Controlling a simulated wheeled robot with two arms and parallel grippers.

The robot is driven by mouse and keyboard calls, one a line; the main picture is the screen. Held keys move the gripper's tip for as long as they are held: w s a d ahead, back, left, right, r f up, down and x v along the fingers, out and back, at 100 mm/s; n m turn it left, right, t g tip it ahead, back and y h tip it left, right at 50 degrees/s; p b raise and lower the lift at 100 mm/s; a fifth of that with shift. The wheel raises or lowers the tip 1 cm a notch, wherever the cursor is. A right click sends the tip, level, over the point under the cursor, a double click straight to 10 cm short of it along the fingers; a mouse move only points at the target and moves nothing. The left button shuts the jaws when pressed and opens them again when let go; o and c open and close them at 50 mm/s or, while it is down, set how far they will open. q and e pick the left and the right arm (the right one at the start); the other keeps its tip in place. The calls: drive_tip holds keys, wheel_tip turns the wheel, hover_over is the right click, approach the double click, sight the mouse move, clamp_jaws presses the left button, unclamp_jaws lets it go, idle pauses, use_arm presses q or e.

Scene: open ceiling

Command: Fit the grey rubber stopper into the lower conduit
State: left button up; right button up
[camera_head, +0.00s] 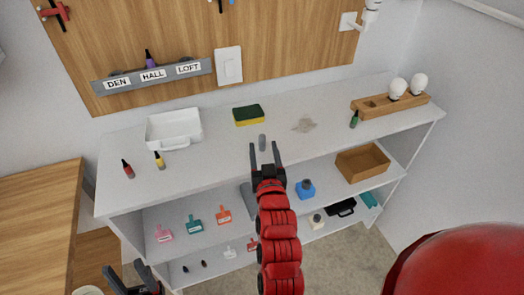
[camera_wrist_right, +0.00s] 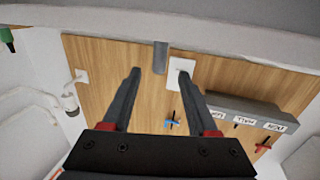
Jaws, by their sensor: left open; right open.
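The grey stopper (camera_head: 262,142) is a small cylinder standing upright on the white shelf top. My right gripper (camera_head: 266,152) is open and points at it, its fingertips on either side of the stopper in the picture. In the right wrist view, which is upside down, the stopper (camera_wrist_right: 160,56) shows between the open fingertips (camera_wrist_right: 159,74), with gaps on both sides. My left gripper (camera_head: 133,278) is open and empty at the lower left.
On the top stand a white tray (camera_head: 174,143), a sponge (camera_head: 248,116), a grey splat-shaped piece (camera_head: 304,125), a wooden bulb holder (camera_head: 372,111) and small bottles. A labelled rack (camera_head: 125,84) and switch plate (camera_head: 228,65) are on the back board. Lower shelves hold several items.

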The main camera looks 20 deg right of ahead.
sight(262, 139)
drive_tip(key=p+x, duration=0.1)
drive_tip(key=x, duration=0.2)
drive_tip(key=shift+w+d+r, duration=0.1)
drive_tip(key=shift+w+r, duration=0.05)
drive_tip(key=shift+w, duration=0.05)
drive_tip(key=x, duration=0.2)
drive_tip(key=p+x, duration=0.1)
drive_tip(key=x, duration=0.2)
drive_tip(key=shift+f, duration=0.2)
drive_tip(key=shift+s, duration=0.1)
clamp_jaws()
